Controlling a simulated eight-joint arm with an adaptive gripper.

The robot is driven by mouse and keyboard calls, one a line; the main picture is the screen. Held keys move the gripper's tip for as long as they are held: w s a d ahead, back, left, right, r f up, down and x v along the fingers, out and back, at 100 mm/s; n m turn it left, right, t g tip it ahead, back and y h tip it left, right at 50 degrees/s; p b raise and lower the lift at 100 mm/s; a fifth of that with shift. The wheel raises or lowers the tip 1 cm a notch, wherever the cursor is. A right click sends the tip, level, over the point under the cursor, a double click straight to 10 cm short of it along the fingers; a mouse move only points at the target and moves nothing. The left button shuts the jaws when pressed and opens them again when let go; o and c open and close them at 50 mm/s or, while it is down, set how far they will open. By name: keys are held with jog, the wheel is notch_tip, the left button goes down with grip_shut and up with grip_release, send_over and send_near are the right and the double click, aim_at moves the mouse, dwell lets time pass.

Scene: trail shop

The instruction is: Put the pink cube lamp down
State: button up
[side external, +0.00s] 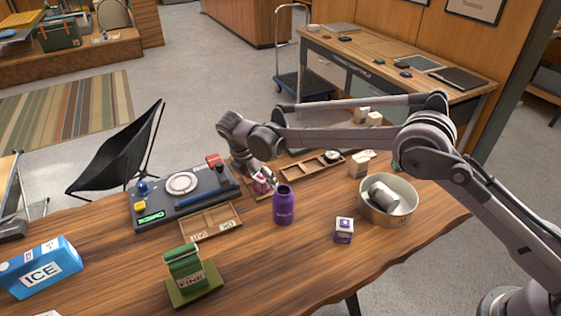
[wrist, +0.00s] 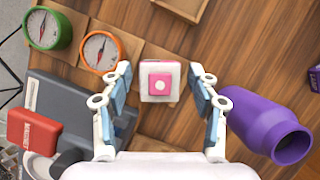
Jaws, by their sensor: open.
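The pink cube lamp (wrist: 159,82) is a small white cube with a pink square and a pale dot on its upper face. In the wrist view it sits between the two fingers of my gripper (wrist: 160,90), with a gap on each side. My gripper is open around it. In the side view the lamp (side external: 262,184) shows as a pink and white patch below my gripper (side external: 264,178), partly hidden by the fingers. It appears to stand on the wooden surface, but its underside is hidden.
A purple bottle (wrist: 265,125) is close on the right; it also shows in the side view (side external: 284,206). Green (wrist: 48,29) and orange (wrist: 100,51) compasses lie left of the lamp. A dark board (side external: 205,197), wooden tray (side external: 211,236) and metal bowl (side external: 395,217) are nearby.

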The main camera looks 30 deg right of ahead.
jog(key=v, duration=1.2)
jog(key=s+d+r+m+t+y, duration=0.1)
jog(key=s+d+r+m, duration=0.45)
jog(key=d, duration=0.25)
jog(key=s+d+r+m+t+y, duration=0.1)
jog(key=s+d+r+m+y, duration=0.1)
jog(key=s+d+r+m, duration=0.45)
jog(key=s+d+f+m+t, duration=0.1)
jog(key=s+d+f+m, duration=0.1)
jog(key=s, duration=0.3)
jog(key=s+d+f+m+t, duration=0.1)
jog(key=s+d+f+m, duration=0.2)
jog(key=s+d+m, duration=0.2)
jog(key=s+d+f+m+t+y, duration=0.1)
jog(key=s+d+f+m, duration=0.1)
jog(key=s, duration=0.5)
jog(key=shift+d+f+m, duration=0.3)
jog(key=shift+d+m, duration=0.5)
jog(key=shift+d, duration=0.35)
